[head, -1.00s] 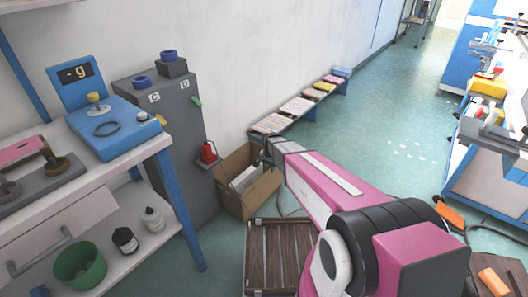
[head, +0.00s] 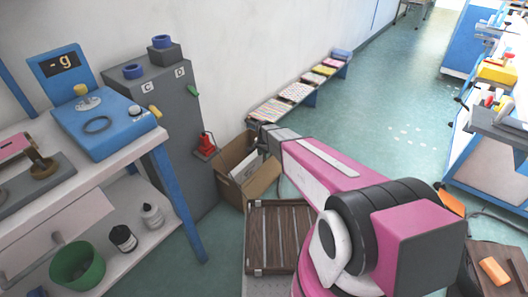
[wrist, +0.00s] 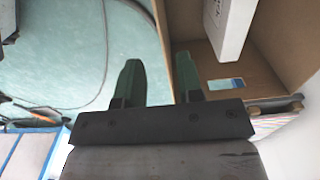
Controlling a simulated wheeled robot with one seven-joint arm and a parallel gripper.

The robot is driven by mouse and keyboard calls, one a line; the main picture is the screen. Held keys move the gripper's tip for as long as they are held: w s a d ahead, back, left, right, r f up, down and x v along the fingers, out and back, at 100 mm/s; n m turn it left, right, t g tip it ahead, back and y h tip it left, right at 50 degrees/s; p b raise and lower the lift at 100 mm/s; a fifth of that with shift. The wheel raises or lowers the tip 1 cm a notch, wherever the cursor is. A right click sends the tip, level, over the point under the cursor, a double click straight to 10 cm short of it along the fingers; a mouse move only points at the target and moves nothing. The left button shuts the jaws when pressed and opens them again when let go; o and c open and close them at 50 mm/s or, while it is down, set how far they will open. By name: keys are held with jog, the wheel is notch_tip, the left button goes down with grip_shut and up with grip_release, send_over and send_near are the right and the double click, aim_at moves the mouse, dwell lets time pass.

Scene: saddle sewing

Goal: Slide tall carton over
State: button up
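The tall carton (head: 262,184) is an open brown cardboard box on the floor against the grey cabinet, with white flat items inside. In the wrist view its inside wall (wrist: 205,20) and a white box (wrist: 228,25) in it fill the upper right. My gripper (wrist: 158,75) is open, its two dark green fingers apart. One finger shows on each side of the carton's near wall edge in that view; I cannot tell whether either touches it. In the head view the gripper is at the carton's far upper edge, its fingers hidden by my arm.
A slatted brown crate (head: 275,235) stands just in front of the carton. The grey cabinet (head: 170,130) with a red item is at its left, and a low bench (head: 300,92) with stacked cloths runs behind along the wall. Open green floor (head: 385,130) lies to the right.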

aim_at(264, 164)
notch_tip(264, 164, down, 9)
jog(key=shift+r, duration=0.2)
dwell(0.3)
grip_shut()
